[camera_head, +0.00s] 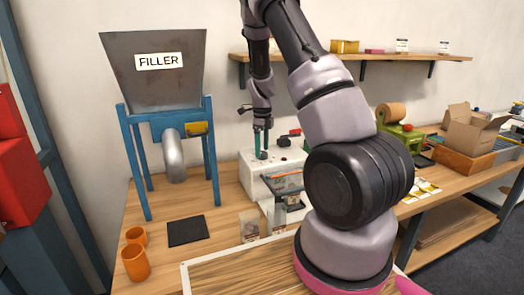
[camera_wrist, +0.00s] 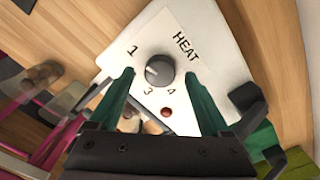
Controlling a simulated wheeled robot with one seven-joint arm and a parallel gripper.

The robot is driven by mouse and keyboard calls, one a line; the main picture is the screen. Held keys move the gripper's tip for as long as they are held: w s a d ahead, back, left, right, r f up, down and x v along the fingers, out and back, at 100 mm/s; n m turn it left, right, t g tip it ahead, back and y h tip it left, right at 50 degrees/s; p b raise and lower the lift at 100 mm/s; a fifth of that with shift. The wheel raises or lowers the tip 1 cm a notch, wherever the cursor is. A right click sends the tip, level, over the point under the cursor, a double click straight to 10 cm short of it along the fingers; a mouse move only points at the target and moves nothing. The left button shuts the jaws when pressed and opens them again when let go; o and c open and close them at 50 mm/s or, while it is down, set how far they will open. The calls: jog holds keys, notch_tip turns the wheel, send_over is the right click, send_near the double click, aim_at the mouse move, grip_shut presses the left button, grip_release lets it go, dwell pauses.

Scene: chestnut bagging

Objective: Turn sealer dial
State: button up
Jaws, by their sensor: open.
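The sealer (camera_head: 258,172) is a white machine on the workbench, in the middle of the head view. In the wrist view its white top (camera_wrist: 195,28) carries a round grey dial (camera_wrist: 160,70) marked HEAT, with the numbers 1, 3 and 4 readable around it. My gripper (camera_wrist: 160,77) has green fingers and points down over the sealer, one fingertip on each side of the dial. The fingers are open with a gap to the dial. In the head view my gripper (camera_head: 261,140) hangs above the sealer's top, and the dial is hard to make out there.
A FILLER hopper (camera_head: 160,75) on a blue stand is at left, with a black pad (camera_head: 187,230) and orange cups (camera_head: 135,262) before it. A dark lever (camera_wrist: 245,97) and a red button (camera_wrist: 166,112) are close to my fingers. A wall shelf (camera_head: 350,57) hangs behind my arm.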

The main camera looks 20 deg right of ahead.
jog(key=shift+f, duration=0.65)
grip_shut()
